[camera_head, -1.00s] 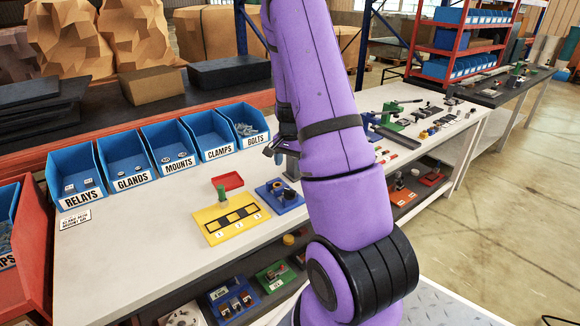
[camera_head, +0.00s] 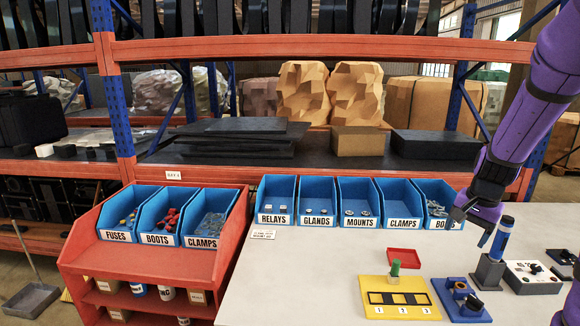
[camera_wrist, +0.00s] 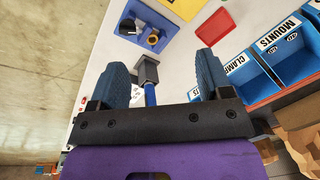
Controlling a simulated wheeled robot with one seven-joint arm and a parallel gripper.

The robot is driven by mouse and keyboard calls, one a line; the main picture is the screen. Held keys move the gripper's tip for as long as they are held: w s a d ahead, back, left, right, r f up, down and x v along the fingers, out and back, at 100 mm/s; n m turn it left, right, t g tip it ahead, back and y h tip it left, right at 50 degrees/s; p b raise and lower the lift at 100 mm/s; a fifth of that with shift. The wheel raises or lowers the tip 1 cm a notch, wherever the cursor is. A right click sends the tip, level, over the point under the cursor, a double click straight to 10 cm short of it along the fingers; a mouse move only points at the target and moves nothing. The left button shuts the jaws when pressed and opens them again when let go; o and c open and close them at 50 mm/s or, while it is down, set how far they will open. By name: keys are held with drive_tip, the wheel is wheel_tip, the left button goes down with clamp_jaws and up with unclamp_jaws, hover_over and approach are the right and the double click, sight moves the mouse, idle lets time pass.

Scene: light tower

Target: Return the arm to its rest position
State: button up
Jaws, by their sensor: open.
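My purple arm (camera_head: 535,100) reaches down from the upper right of the head view. My gripper (camera_head: 472,218) hangs over the white bench, in front of the bolts bin. In the wrist view my gripper (camera_wrist: 163,75) has its two fingers wide apart, with nothing held. A dark post with a blue upper part (camera_head: 501,240) stands upright on the bench just right of the gripper. It also shows beyond and between the fingers in the wrist view (camera_wrist: 147,72); I cannot tell how far below.
On the white bench (camera_head: 285,290) are a yellow board (camera_head: 375,310), a red tray (camera_head: 404,254), a blue fixture (camera_head: 447,290) and a white unit (camera_head: 533,276). Blue labelled bins (camera_head: 317,200) line its back. A red bin stand (camera_head: 140,262) is at left.

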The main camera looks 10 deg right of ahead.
drive_tip(key=s+a+r+n+t, duration=0.1)
drive_tip(key=s+a+r+n, duration=0.15)
drive_tip(key=a+r, duration=0.5)
drive_tip(key=s+a+r+n+t, duration=0.1)
drive_tip(key=s+a+r+n, duration=0.3)
drive_tip(key=s, duration=0.4)
drive_tip(key=s+a+r+n+t, duration=0.1)
drive_tip(key=s+a+r+n, duration=0.4)
drive_tip(key=s+a, duration=0.4)
drive_tip(key=shift+s+a+r+t, duration=0.2)
drive_tip(key=shift+s+r+t, duration=0.1)
drive_tip(key=shift+r, duration=0.6)
